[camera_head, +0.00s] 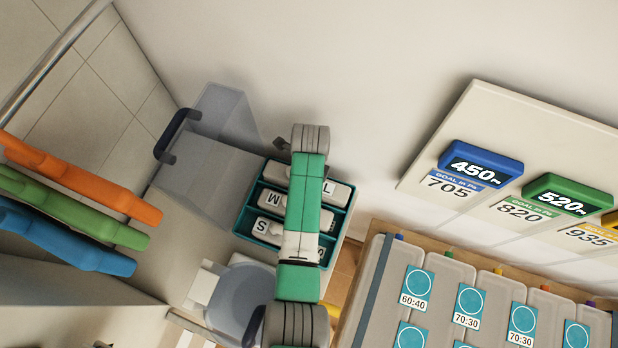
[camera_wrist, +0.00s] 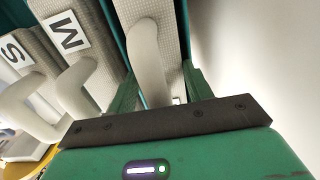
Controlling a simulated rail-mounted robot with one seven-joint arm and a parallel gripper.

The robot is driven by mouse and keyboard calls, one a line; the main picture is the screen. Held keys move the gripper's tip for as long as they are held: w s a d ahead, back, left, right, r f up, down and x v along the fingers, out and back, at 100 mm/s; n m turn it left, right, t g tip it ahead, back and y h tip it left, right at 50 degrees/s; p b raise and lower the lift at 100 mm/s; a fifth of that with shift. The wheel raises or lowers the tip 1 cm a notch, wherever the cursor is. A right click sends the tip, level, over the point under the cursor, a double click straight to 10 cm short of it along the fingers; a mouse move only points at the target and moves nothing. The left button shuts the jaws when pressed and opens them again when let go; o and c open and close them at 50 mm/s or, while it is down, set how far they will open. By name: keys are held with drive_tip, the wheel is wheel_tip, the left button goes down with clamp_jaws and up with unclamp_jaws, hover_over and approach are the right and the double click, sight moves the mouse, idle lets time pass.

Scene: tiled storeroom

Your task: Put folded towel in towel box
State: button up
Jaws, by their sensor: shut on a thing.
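A teal box (camera_head: 247,226) with compartments holds several pale handled blocks, with labels S, M and L showing. I cannot make out a separate folded towel or tell which container is the towel box. In the wrist view, my gripper (camera_wrist: 158,72) has its green fingers on either side of the white curved handle of a pale textured block (camera_wrist: 168,28), and is shut on it. Blocks marked M (camera_wrist: 62,32) and S (camera_wrist: 14,50) lie to its left. In the head view my arm covers part of the box and hides the fingertips.
A translucent bin (camera_head: 205,170) with a dark handle is left of the box. A round grey-blue lid or seat (camera_head: 243,300) is below. Orange (camera_head: 90,185), green (camera_head: 70,208) and blue (camera_head: 65,240) pieces hang at left. Grey containers (camera_head: 385,300) stand at lower right, near the wall.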

drive_tip(key=shift+s+f+b, duration=0.25)
drive_tip(key=shift+f+b, duration=0.15)
drive_tip(key=shift+f, duration=0.55)
drive_tip(key=o, duration=0.8)
drive_tip(key=shift+f, duration=0.1)
drive_tip(key=r+p, duration=0.1)
drive_tip(key=r, duration=0.6)
drive_tip(key=r+p, duration=0.1)
drive_tip(key=r, duration=0.6)
drive_tip(key=shift+w+d, duration=0.1)
drive_tip(key=shift+w, duration=0.1)
